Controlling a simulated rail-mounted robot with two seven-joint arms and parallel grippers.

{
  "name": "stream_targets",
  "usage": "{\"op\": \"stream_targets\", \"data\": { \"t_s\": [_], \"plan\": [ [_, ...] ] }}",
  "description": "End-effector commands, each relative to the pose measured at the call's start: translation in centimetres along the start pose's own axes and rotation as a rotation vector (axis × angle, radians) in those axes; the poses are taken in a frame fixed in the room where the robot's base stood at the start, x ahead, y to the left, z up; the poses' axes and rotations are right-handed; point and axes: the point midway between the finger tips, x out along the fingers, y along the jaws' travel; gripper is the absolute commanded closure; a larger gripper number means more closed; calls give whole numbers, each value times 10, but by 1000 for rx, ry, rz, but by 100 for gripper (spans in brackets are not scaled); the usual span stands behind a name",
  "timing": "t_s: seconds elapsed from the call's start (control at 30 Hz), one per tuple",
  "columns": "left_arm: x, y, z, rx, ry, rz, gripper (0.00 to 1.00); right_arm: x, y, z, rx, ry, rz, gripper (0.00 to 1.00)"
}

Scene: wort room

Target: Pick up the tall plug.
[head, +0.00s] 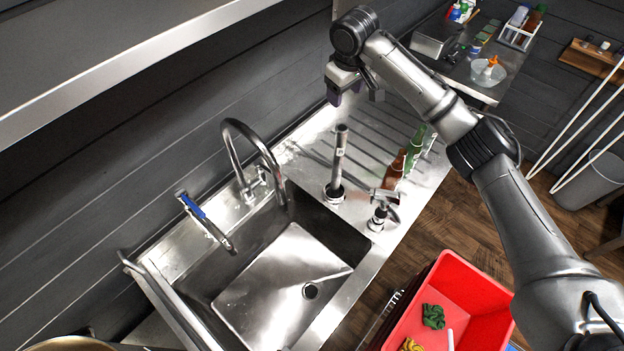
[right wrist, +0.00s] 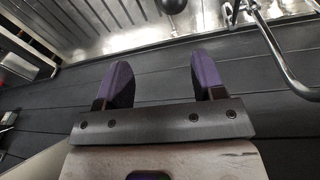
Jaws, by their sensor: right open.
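The tall plug (head: 339,158) is a grey metal tube standing upright on the steel drainboard beside the sink, at the middle of the head view. A shorter plug with a crosswise top (head: 380,212) stands to its right and nearer. My right gripper (head: 355,96) is open and empty, above and behind the tall plug, apart from it. Its two purple fingers (right wrist: 161,82) show spread in the right wrist view, with the dark wall behind them. I cannot surely pick out the tall plug in that view. My left gripper is out of view.
A curved tap (head: 234,150) rises behind the sink basin (head: 275,285). It also shows in the right wrist view (right wrist: 272,45). A red crate (head: 482,287) sits in front, lower right.

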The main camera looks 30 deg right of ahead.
Motion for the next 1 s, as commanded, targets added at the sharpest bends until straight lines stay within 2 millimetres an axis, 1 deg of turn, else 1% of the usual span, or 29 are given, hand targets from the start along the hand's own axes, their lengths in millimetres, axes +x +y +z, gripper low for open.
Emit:
{"op": "stream_targets", "data": {
  "t_s": [0.03,0.13,0.27,0.37,0.6,0.7,0.8,1.0],
  "plan": [
    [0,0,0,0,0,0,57,3,0,6,28,-44,-44,37],
    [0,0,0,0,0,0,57,2,-9,15,56,-103,-99,37],
    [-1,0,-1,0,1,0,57,6,-10,20,106,-135,-92,37],
    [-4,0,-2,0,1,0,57,20,-12,22,117,-136,-91,37],
    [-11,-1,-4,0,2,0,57,60,-15,27,117,-134,-90,37],
    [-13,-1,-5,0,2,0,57,72,-17,28,117,-132,-90,37],
    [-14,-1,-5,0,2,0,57,81,-18,28,116,-130,-90,37],
    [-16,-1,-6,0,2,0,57,89,-18,30,116,-129,-90,37]
  ]
}}
